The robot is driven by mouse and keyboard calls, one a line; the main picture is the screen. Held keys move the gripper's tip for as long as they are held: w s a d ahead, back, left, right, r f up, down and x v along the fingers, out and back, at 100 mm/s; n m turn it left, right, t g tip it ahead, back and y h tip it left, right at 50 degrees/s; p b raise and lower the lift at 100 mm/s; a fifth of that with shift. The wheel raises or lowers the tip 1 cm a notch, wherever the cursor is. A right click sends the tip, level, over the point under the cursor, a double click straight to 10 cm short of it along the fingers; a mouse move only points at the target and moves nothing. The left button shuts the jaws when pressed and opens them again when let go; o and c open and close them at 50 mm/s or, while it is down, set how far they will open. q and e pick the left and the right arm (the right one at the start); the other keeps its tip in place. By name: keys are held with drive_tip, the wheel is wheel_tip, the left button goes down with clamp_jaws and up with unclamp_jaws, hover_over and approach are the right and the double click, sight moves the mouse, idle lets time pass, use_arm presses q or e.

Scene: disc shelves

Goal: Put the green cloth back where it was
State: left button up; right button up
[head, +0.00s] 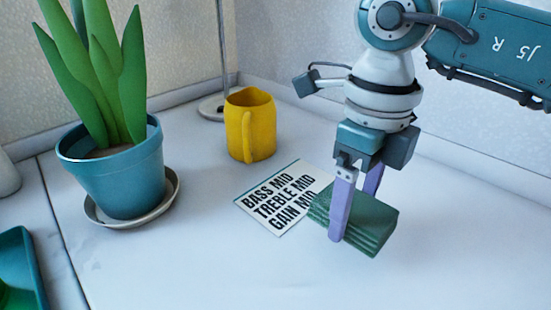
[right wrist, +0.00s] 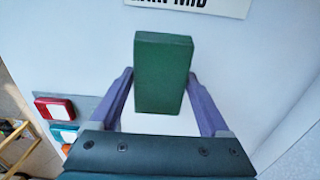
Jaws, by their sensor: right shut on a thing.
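The green cloth (head: 372,228) is a folded, layered block between the purple fingers of my right gripper (head: 356,208). My right gripper is shut on it, just above or at the white table top; I cannot tell whether the cloth touches the table. In the right wrist view the cloth (right wrist: 164,75) sits between the two fingers (right wrist: 160,100). My left gripper is not in view.
The card (head: 270,200) reads BASS MID, TREBLE MID, GAIN MID. A yellow mug (head: 250,128) stands behind it. A plant in a blue pot (head: 115,170) stands left on a saucer (head: 160,206). A green tray (head: 22,262) is at the left edge. The front table is clear.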

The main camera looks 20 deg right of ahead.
sight(350, 229)
wheel_tip(350, 229, down, 4)
drive_tip(key=shift+f+b, duration=0.15)
drive_tip(key=shift+b, duration=0.35)
drive_tip(key=shift+f, duration=0.2)
drive_tip(key=o, duration=1)
drive_tip(key=shift+r, duration=0.1)
